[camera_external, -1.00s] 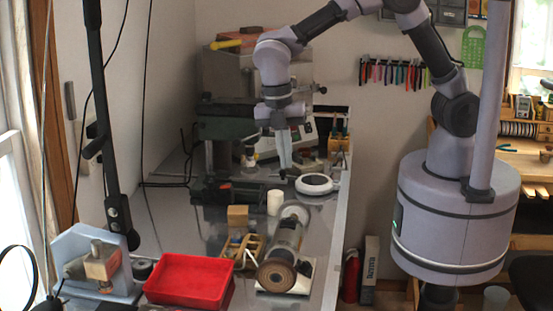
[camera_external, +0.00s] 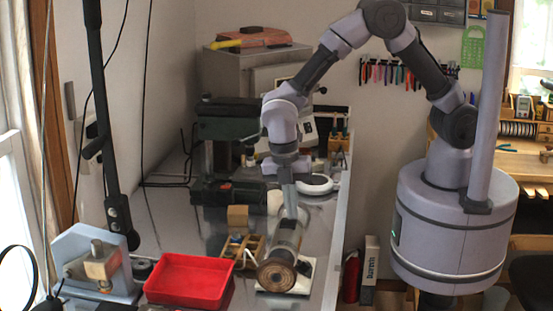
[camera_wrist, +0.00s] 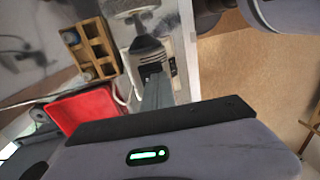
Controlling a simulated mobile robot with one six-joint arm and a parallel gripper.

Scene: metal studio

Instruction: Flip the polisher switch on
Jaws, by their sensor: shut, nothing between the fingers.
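The polisher (camera_external: 287,240) stands on the bench, a grey cylindrical body with a round brown wheel (camera_external: 277,277) facing the camera and a white base (camera_external: 303,276). My gripper (camera_external: 291,214) points down over the back end of the polisher, shut and empty. In the wrist view the shut fingers (camera_wrist: 153,76) overlap the dark part of the polisher (camera_wrist: 146,48). I cannot tell whether the fingertips touch it.
A red tray (camera_external: 188,280) lies left of the polisher. A wooden holder (camera_external: 243,250) and a wooden block (camera_external: 238,216) are close on its left. A white ring (camera_external: 318,185) lies behind. The bench's right edge (camera_external: 337,240) is close by.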

